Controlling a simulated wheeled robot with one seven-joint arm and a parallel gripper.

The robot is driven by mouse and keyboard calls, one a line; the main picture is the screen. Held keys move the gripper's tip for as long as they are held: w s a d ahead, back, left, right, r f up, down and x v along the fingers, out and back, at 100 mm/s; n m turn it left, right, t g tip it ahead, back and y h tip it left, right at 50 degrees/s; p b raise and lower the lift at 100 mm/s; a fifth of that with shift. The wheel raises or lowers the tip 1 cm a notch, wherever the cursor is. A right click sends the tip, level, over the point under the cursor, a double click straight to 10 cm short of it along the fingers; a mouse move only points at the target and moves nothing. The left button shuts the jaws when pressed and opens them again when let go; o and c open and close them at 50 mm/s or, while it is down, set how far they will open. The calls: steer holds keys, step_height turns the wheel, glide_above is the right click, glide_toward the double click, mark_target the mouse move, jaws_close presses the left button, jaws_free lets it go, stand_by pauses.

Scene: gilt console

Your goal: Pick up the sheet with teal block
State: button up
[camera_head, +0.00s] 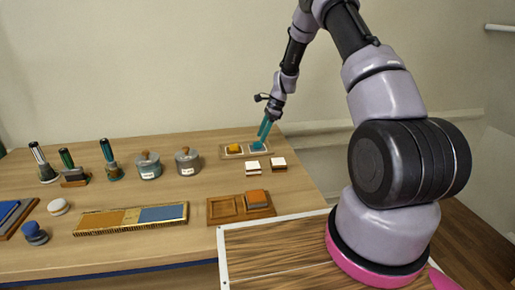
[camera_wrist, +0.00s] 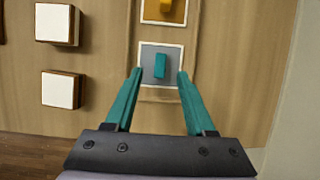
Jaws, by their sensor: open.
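The sheet with teal block (camera_wrist: 147,78) is a grey square with a white border and a small upright teal block (camera_wrist: 160,66) on it. It lies on a wooden tray at the back right of the table, and the teal block shows partly in the head view (camera_head: 257,146). My gripper (camera_wrist: 160,72) is open, its teal fingers on either side of the sheet's near part, with the block between their tips in the picture. In the head view my gripper (camera_head: 262,138) points down at the tray. I cannot tell whether the fingers touch the sheet.
A sheet with a yellow block (camera_head: 234,149) lies beside it on the same tray (camera_head: 225,156). Two white-topped blocks (camera_head: 252,165) (camera_head: 278,163) stand in front. A wooden tray with an orange-topped block (camera_head: 257,197), canisters (camera_head: 188,162) and stamps (camera_head: 108,160) stand elsewhere on the table.

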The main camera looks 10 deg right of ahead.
mark_target(258, 142)
steer(key=x, duration=0.3)
steer(key=shift+a+f, duration=0.25)
steer(key=shift+f, duration=0.05)
jaws_close()
steer(key=shift+r, duration=0.1)
step_height(258, 142, up, 10)
stand_by(0.5)
